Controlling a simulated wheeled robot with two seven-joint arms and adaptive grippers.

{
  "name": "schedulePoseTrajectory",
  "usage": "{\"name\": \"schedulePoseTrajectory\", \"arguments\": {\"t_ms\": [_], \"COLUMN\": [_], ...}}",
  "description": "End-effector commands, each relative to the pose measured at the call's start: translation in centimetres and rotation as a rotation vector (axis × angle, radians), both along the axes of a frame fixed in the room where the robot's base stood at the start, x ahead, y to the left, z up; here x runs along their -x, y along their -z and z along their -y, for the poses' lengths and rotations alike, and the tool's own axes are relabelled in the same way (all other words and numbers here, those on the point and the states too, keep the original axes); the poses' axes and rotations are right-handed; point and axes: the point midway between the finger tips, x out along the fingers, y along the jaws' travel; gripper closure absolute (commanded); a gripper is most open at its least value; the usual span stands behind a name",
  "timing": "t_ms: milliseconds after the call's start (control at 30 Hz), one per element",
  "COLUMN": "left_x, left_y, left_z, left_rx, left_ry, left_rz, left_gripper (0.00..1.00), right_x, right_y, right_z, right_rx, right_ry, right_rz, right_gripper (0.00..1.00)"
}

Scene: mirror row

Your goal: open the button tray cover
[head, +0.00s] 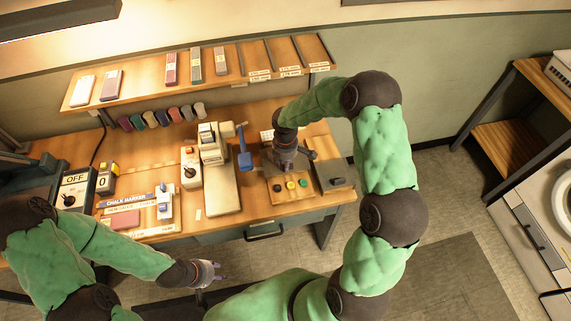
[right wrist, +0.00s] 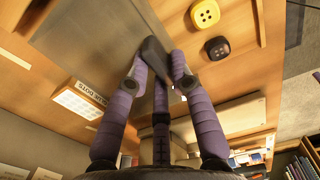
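The wooden button tray (head: 292,198) is at the right end of the bench, with several coloured buttons in a row at its front. A yellow button (right wrist: 205,13) and a black button (right wrist: 217,47) show in the right wrist view. The tray's cover is a flat grey plate (right wrist: 85,40) behind the buttons, with a dark handle (right wrist: 154,50). My right gripper (head: 290,160) is over the tray; in the wrist view its fingers (right wrist: 160,68) close around the handle's end. My left gripper (head: 219,272) is empty before the bench front, its fingers apart.
A grey slab with a dark knob (head: 338,182) lies right of the tray. A stand press (head: 212,150) and a blue-handled tool (head: 243,148) stand to the left. A drawer handle (head: 264,233) sticks out below. A shelf (head: 225,72) runs along the back wall.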

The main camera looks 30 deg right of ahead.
Motion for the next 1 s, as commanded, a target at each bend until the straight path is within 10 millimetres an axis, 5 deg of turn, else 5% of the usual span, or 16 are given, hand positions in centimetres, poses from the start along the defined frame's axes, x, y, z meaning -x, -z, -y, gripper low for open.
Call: {"name": "schedulePoseTrajectory", "arguments": {"t_ms": [467,1000], "left_x": [0.0,0.0], "left_y": [0.0,0.0], "left_z": [0.0,0.0], "left_rx": [0.0,0.0], "left_ry": [0.0,0.0], "left_rz": [0.0,0.0], "left_gripper": [0.6,0.6], "right_x": [0.0,0.0], "right_y": [-0.6,-9.9], "right_z": [0.0,0.0], "right_rx": [0.0,0.0], "right_ry": [0.0,0.0], "right_rz": [0.001,0.002], "right_gripper": [0.56,0.56]}}
